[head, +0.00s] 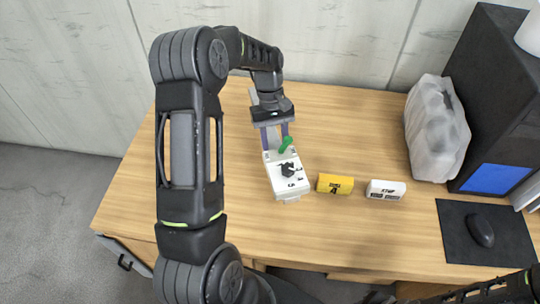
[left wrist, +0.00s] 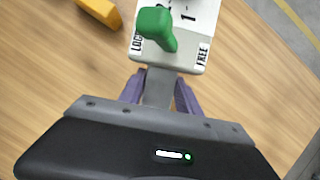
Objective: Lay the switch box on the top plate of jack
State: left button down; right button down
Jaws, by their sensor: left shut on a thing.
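A white box (head: 283,180) with a green lever (head: 286,144), a black knob and dark markings is near the middle of the desk; I take it for the switch box. In the left wrist view the box (left wrist: 196,50) shows its green lever (left wrist: 156,26) and the words LOCK and FREE. My left gripper (head: 274,136) is at its far end, its purple fingers (left wrist: 160,92) shut on a grey part at that end. I cannot tell whether the box touches the desk. I cannot make out a jack or its top plate. My right gripper is out of view.
A yellow block (head: 335,184) and a white block (head: 385,190) lie right of the box. Farther right are a plastic-wrapped item (head: 434,130), a black case (head: 495,90) and a mouse (head: 480,230) on a dark mat (head: 460,250). The desk (head: 345,125) is clear behind the blocks.

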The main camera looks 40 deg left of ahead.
pick_arm(q)
jog(key=shift+f, duration=1.55)
notch_tip(320, 180, down, 3)
jog(key=shift+r+p, duration=0.1)
jog(key=shift+p, duration=0.45)
jog(key=shift+f, duration=0.5)
jog(key=shift+f, duration=0.15)
jog(key=c, duration=0.8)
grip_release()
jog(key=shift+c, duration=0.2)
